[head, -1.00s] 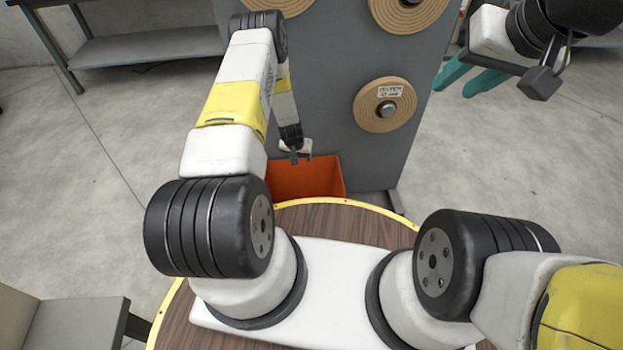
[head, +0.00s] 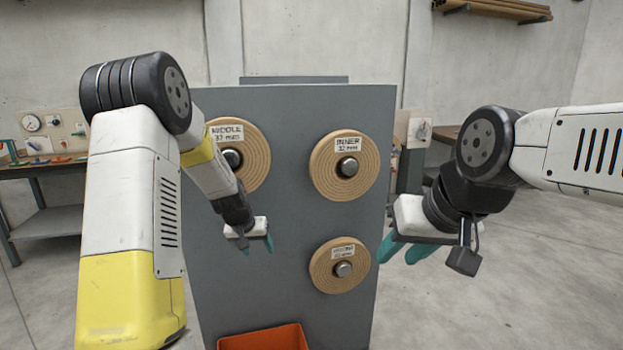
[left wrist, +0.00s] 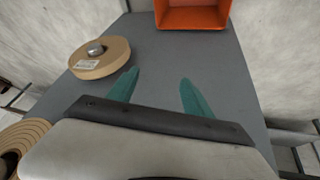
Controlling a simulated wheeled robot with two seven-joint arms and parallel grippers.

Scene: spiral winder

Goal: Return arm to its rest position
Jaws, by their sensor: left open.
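My left gripper (head: 257,246) is in front of the grey panel, left of the lower coil and above the orange bin. It is open and empty; its teal fingers stand apart in the left wrist view (left wrist: 158,78). My right gripper (head: 403,252) is at the right edge of the panel, with two teal fingers apart and nothing seen between them. My left arm (head: 135,190) is bent and reaches toward the panel. My right arm (head: 585,147) comes in from the right.
The grey panel (head: 285,112) carries a coil marked MIDDLE (head: 255,165), a coil marked INNER (head: 330,180) and a lower coil (head: 325,270), each on a peg. An orange bin (head: 265,340) stands at its foot. A workbench (head: 45,168) is behind left. Floor at right is clear.

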